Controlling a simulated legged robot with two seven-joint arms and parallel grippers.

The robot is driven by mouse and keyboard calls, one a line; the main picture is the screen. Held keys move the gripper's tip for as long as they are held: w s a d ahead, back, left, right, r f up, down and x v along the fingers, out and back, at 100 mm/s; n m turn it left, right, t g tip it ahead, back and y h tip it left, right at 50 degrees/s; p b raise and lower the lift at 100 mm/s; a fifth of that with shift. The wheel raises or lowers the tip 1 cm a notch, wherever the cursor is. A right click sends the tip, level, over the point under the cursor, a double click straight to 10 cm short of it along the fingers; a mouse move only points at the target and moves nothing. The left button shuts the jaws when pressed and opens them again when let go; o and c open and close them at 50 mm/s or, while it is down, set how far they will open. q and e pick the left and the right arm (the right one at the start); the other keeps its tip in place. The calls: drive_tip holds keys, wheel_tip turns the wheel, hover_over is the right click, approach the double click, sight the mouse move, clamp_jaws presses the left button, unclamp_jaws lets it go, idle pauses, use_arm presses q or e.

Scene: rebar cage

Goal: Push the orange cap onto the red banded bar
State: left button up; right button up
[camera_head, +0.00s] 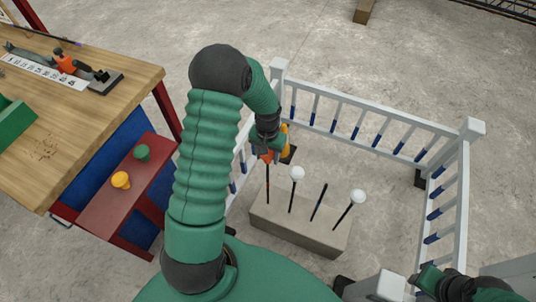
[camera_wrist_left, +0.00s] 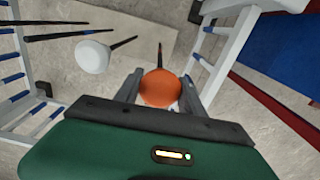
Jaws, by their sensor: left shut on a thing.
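My left gripper (camera_head: 268,150) is shut on the orange cap (camera_wrist_left: 160,88), which sits between its two fingers in the left wrist view. In the head view the gripper is over the leftmost dark bar (camera_head: 267,185) of a concrete block (camera_head: 300,236). That bar's upper end meets the cap's underside in the picture; I cannot tell whether it is inside the cap. A reddish tint shows near its top, but the band is not clear. The bar also shows beyond the cap in the left wrist view (camera_wrist_left: 160,50). My right gripper (camera_head: 445,285) is at the lower right, its jaws unclear.
White caps (camera_head: 297,173) (camera_head: 357,196) top two other bars; a bare bar (camera_head: 319,203) stands between them. A white railing (camera_head: 370,118) surrounds the block. At left, a red shelf (camera_head: 108,205) holds yellow (camera_head: 121,180) and green (camera_head: 142,152) caps beside a wooden workbench (camera_head: 95,125).

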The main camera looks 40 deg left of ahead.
sight(268, 163)
idle(0.6)
use_arm(q)
drive_tip(key=shift+p, duration=0.35)
idle(0.6)
drive_tip(key=shift+f+b, duration=1.2)
drive_tip(key=shift+f, duration=1.3)
drive_tip(key=o, duration=1.4)
drive_tip(key=shift+r, duration=0.1)
wheel_tip(268, 163, up, 17)
drive_tip(key=p, duration=0.4)
